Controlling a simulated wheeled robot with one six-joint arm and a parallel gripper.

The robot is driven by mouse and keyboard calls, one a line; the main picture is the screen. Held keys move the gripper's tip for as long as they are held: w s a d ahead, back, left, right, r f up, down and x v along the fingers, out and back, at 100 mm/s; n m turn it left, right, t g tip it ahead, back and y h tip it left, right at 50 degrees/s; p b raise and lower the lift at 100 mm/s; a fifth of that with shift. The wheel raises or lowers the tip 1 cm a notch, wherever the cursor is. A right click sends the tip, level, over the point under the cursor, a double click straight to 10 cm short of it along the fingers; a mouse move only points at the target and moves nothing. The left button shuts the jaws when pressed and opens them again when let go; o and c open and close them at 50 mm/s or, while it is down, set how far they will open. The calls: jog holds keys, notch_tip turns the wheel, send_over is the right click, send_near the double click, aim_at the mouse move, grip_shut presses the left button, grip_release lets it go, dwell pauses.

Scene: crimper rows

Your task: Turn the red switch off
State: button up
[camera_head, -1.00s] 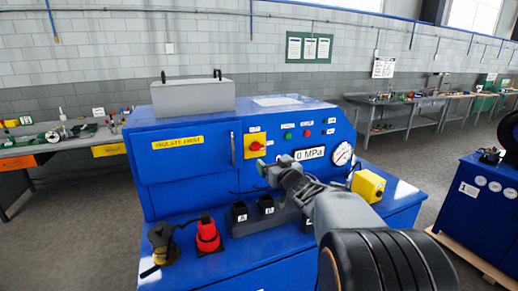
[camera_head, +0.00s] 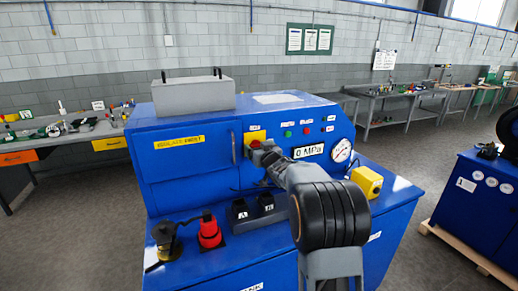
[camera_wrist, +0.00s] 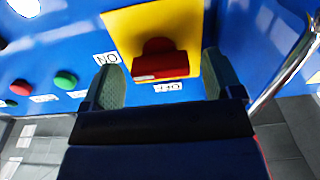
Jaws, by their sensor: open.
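The red switch (camera_wrist: 160,61) is a knob with a bar-shaped handle on a yellow plate (camera_wrist: 125,28) on the blue machine's front. In the wrist view the bar lies crosswise between my fingers. An ON label (camera_wrist: 106,58) is at its left and an OFF label (camera_wrist: 168,87) is below it; both appear upside down. My gripper (camera_wrist: 165,75) is open, one finger on each side of the handle; I cannot tell whether they touch it. In the head view my gripper (camera_head: 264,156) is at the yellow plate (camera_head: 256,134) and partly hides the switch.
A green button (camera_head: 288,133) and a red button (camera_head: 306,131) are right of the switch. The pressure display (camera_head: 308,151) reads 0 MPa, beside a gauge (camera_head: 341,150). A metal handle (camera_wrist: 291,62) stands near my finger.

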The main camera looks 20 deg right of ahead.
jog(key=shift+c, duration=0.2)
jog(key=c, duration=0.9)
jog(key=shift+f+b, duration=0.1)
jog(key=shift+b, duration=0.2)
jog(key=shift+n+b, duration=5.6)
jog(key=shift+n, duration=3.3)
